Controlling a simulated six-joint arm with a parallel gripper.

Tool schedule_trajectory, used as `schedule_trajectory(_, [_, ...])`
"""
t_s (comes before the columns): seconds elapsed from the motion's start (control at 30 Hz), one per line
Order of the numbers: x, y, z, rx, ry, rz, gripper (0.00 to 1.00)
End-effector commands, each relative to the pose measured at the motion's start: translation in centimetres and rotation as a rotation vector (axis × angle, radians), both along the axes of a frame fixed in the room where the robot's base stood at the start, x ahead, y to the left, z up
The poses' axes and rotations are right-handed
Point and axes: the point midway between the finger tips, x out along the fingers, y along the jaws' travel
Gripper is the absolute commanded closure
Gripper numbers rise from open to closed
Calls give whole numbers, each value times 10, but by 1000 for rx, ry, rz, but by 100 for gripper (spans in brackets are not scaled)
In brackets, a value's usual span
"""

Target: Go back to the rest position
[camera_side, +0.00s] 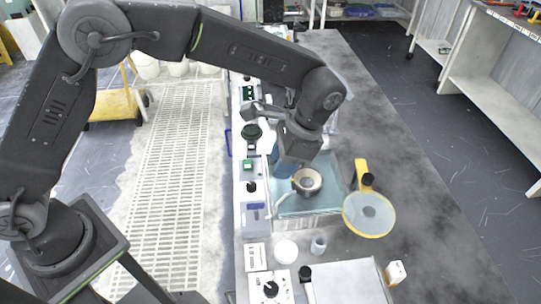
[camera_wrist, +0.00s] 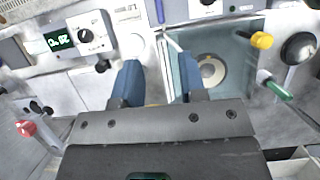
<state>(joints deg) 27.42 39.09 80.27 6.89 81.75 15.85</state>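My gripper (camera_side: 284,172) hangs from the arm over the left side of a blue-green plate, pointing down. In the wrist view its two blue fingers (camera_wrist: 160,80) stand apart, with only bench surface showing between them, so it looks open and empty. A pale ring with a grey centre (camera_side: 307,181) sits on the plate (camera_side: 325,198), just right of the fingers. The exact fingertip height above the bench is hard to tell.
A yellow-rimmed disc (camera_side: 369,215) lies right of the plate. A white disc (camera_side: 286,251), a small cup (camera_side: 318,245) and a small white box (camera_side: 397,272) stand nearer. Control panels with knobs (camera_side: 252,131) line the bench's left edge. The bench's far right is clear.

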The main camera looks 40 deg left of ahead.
Motion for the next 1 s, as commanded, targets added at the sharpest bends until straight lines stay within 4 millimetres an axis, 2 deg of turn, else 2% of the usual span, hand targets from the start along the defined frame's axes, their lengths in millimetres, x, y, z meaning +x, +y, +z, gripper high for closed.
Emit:
schedule_trajectory(0.13, [-4, 21, 32, -37, -68, 62, 62])
schedule_trajectory(0.23, [-13, 45, 64, -78, -145, 135, 62])
schedule_trajectory(0.4, [-41, 87, 108, -146, -289, 270, 62])
schedule_trajectory(0.5, [-63, 109, 127, -184, -373, 350, 62])
schedule_trajectory(0.73, [-119, 152, 150, -264, -575, 531, 62])
schedule_trajectory(0.9, [-157, 172, 149, -312, -712, 647, 62])
schedule_trajectory(1.0, [-172, 179, 145, -332, -772, 697, 62])
